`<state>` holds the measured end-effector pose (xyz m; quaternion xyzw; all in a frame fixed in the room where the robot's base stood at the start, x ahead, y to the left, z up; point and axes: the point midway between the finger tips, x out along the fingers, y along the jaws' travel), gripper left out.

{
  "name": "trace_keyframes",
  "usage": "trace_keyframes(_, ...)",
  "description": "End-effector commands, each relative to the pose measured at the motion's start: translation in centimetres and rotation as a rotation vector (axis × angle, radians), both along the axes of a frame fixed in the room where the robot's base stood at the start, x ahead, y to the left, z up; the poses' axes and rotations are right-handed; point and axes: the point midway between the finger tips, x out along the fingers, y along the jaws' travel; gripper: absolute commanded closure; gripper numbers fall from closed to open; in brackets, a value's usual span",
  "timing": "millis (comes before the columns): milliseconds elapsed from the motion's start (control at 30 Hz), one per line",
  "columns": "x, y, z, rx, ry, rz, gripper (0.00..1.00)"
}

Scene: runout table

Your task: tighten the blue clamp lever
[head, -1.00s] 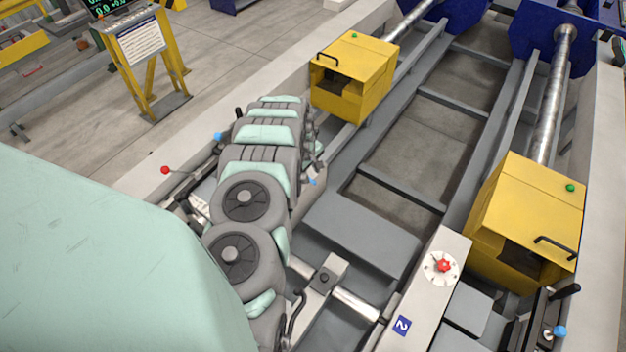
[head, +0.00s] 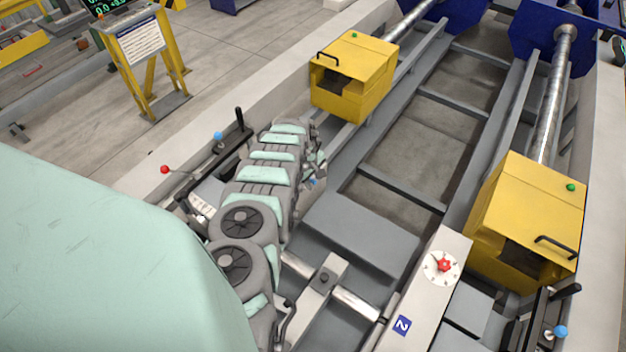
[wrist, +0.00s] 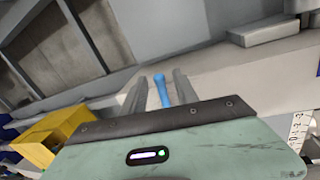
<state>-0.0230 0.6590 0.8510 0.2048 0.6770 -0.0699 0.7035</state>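In the wrist view a blue lever (wrist: 162,90) with a rounded end stands between the two grey fingers of my gripper (wrist: 158,74). The fingers are apart, one on each side of it; I cannot tell whether either touches it. In the head view a small blue piece (head: 312,182) shows beside the end of my arm, mostly hidden. The fingers cannot be made out clearly there. Other blue knobs show on the left rail (head: 218,135) and at the lower right (head: 560,332).
Two yellow blocks (head: 352,78) (head: 530,215) sit on the rails. A light panel with a red knob (head: 443,265) stands right of my arm. A red ball lever (head: 165,169) is at the left. The bay between the rails is open.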

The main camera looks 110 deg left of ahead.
Motion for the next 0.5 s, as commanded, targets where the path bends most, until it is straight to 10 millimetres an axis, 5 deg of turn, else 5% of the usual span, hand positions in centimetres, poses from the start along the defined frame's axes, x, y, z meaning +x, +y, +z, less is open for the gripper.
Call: trace_keyframes(500, 0.00, -0.02, 0.00, -0.001, 0.000, 0.000, 1.00)
